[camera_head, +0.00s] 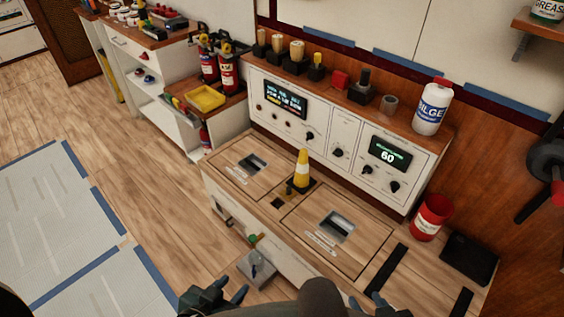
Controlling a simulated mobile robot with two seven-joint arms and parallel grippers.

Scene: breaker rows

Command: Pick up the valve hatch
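Two hatch panels with recessed metal handles are set flush in the wooden bench top. The larger hatch (352,256) is at the front right, and the smaller hatch (236,174) is at the back left. Their labels are too small to read, so I cannot tell which is the valve hatch. My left gripper (232,286) is at the bottom edge, in front of the bench and left of the larger hatch. Its fingers look apart and empty. My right gripper (382,303) is mostly cut off at the bottom edge, below the larger hatch.
A red bucket (431,218) and a black box (470,256) are at the right. A control panel (343,122) rises behind. A metal box (257,270) sits at the bench front.

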